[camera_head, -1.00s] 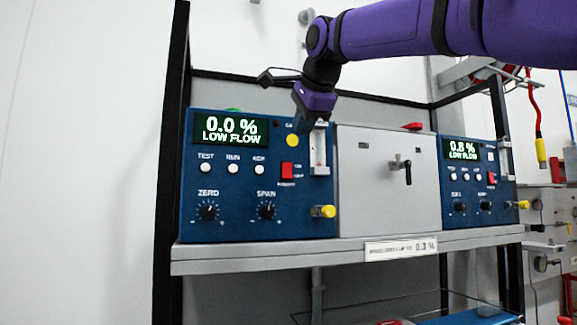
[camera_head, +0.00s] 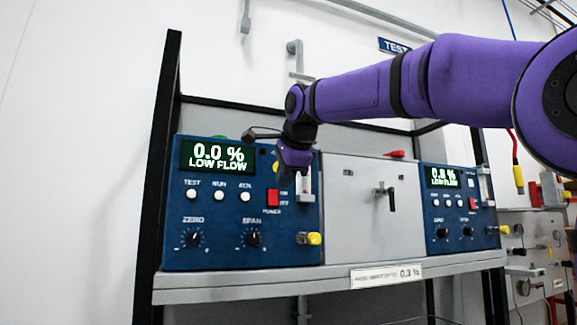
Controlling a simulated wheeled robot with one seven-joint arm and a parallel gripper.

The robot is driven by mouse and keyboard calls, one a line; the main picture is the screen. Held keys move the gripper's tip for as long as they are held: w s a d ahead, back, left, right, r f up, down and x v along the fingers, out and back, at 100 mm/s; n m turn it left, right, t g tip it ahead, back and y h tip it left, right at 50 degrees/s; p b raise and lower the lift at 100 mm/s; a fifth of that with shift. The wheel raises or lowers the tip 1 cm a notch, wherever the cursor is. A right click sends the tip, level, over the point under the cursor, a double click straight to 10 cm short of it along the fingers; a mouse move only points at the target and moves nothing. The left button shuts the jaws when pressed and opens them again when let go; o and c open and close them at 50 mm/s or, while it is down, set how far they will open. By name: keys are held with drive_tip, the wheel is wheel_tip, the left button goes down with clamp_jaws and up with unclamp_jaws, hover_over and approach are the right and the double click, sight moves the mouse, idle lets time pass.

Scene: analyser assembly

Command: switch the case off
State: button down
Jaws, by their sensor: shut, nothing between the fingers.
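The left blue analyser case (camera_head: 222,262) stands on the shelf. My gripper (camera_head: 289,174) is shut and empty. It hangs in front of the case's upper right, just above and slightly right of the red switch in the picture. It partly covers the yellow button (camera_head: 276,167) and the flow tube (camera_head: 306,186). I cannot tell if the fingertips touch anything.
A grey cabinet (camera_head: 350,235) with a black lever handle (camera_head: 391,198) stands right of the case. A second blue analyser (camera_head: 455,240) with a lit display is beyond it. A yellow-tipped valve knob (camera_head: 314,239) sticks out at the case's lower right. A black post (camera_head: 155,170) borders the left.

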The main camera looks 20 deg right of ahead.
sight(272, 203)
drive_tip(key=w+f, duration=0.1)
drive_tip(key=w, duration=0.1)
drive_tip(key=w+f, duration=0.1)
drive_tip(key=w, duration=0.1)
drive_tip(key=w+f, duration=0.1)
drive_tip(key=shift+w+f, duration=0.1)
drive_tip(key=shift+w, duration=0.9)
drive_tip(key=shift+w+f, duration=0.1)
drive_tip(key=shift+w, duration=0.05)
drive_tip(key=shift+r, duration=0.9)
drive_tip(key=shift+d+f, duration=0.1)
